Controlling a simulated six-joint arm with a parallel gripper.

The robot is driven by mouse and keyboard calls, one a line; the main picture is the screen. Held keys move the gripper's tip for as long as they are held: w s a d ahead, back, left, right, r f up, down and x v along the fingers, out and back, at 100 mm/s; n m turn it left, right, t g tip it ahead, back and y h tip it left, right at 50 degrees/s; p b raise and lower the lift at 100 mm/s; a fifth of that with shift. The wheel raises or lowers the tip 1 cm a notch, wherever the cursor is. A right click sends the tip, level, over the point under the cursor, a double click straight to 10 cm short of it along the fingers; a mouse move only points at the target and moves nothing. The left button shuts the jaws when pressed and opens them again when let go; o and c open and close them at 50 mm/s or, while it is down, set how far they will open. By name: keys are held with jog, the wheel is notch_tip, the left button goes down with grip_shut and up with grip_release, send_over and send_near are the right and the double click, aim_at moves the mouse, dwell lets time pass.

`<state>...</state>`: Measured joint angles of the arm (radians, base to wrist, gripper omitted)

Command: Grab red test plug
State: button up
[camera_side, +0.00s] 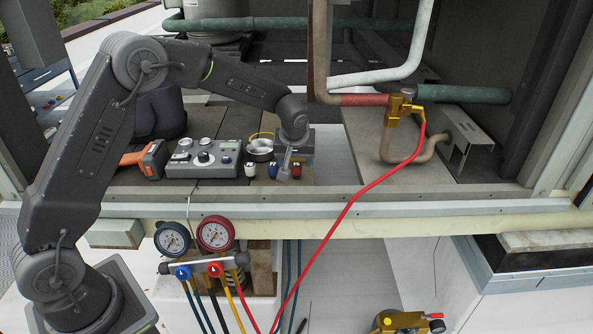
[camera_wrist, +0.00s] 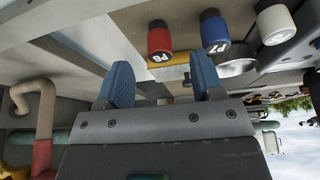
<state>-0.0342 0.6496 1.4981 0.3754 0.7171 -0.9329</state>
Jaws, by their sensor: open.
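The red test plug (camera_wrist: 160,41) stands with blue (camera_wrist: 214,32) and white (camera_wrist: 276,22) plugs in a row. In the side view the red plug (camera_side: 297,171) is at the right end, partly covered by my gripper (camera_side: 287,162). In the wrist view, which looks upside down, my gripper (camera_wrist: 161,78) is open, with two blue fingers. The red plug appears beyond the fingertips, between their lines, with nothing held. The blue plug lies just outside the right finger's line. Whether a finger touches a plug cannot be told.
A grey control box (camera_side: 203,160) with knobs and an orange-handled tool (camera_side: 146,159) lie left of the plugs. A round metal cup (camera_side: 260,148) is behind them. A red hose (camera_side: 352,200) runs to a brass valve (camera_side: 402,104) at right. Gauges (camera_side: 194,237) hang below the ledge.

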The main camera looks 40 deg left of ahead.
aim_at(296, 164)
jog(key=x, duration=0.5)
jog(key=shift+w+a+r, duration=0.1)
jog(key=shift+w+a, duration=0.05)
jog(key=shift+w, duration=0.2)
jog(key=c, duration=1)
jog(key=shift+r, duration=0.15)
